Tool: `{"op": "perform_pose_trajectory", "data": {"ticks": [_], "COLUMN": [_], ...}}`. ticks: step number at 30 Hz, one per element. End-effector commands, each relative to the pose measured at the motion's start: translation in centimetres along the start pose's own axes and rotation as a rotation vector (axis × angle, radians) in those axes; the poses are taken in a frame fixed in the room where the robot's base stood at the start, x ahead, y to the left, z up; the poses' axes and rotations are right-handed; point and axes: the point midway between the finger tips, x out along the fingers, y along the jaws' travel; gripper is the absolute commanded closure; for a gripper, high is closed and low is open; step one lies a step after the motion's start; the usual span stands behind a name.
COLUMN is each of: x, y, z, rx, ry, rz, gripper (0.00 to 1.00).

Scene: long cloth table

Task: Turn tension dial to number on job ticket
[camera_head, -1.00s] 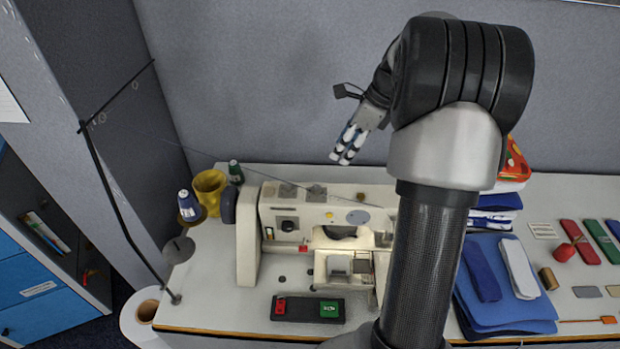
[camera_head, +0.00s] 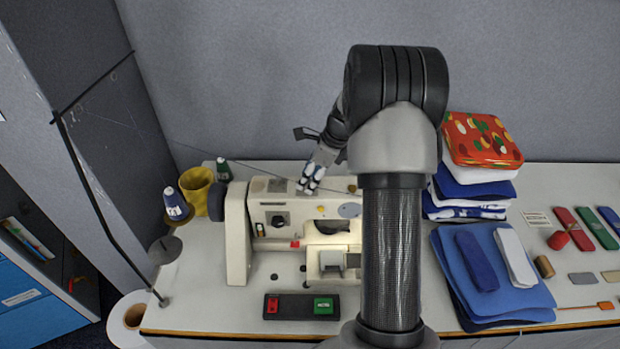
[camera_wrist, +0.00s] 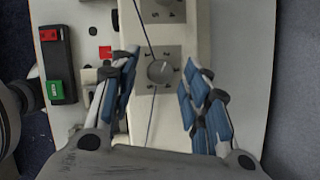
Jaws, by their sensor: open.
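The cream sewing machine (camera_head: 238,235) stands at the table's left. In the wrist view a round grey dial (camera_wrist: 160,72) sits on a square plate with small marks around it, on the machine's top. A second dial (camera_wrist: 162,4) on a similar plate is partly cut off at the top edge. The marks are too small to read surely. My gripper (camera_wrist: 160,62) is open, its blue-padded fingers apart on either side of the nearer dial, and I see no contact. In the head view my gripper (camera_head: 309,178) is just above the machine's top. I cannot make out a job ticket for sure.
A dark thread (camera_wrist: 148,40) runs past the dials. A red and green switch box (camera_head: 302,306) lies in front of the machine. Thread cones and a yellow cup (camera_head: 197,190) stand at left. Folded cloth (camera_head: 480,205), blue pieces (camera_head: 520,300) and small tools lie right. A small printed card (camera_head: 537,219) lies there.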

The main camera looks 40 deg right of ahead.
Motion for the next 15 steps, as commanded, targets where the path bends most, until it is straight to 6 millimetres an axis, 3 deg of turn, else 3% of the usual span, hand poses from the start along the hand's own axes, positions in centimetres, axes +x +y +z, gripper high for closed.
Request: {"op": "perform_pose_trajectory", "data": {"ticks": [7, 15], "x": [0.05, 0.03], "y": [0.02, 0.02], "z": [0.02, 0.01], "rx": [0.0, 0.0], "ry": [0.0, 0.0], "rz": [0.0, 0.0], "gripper": [0.57, 0.75]}}
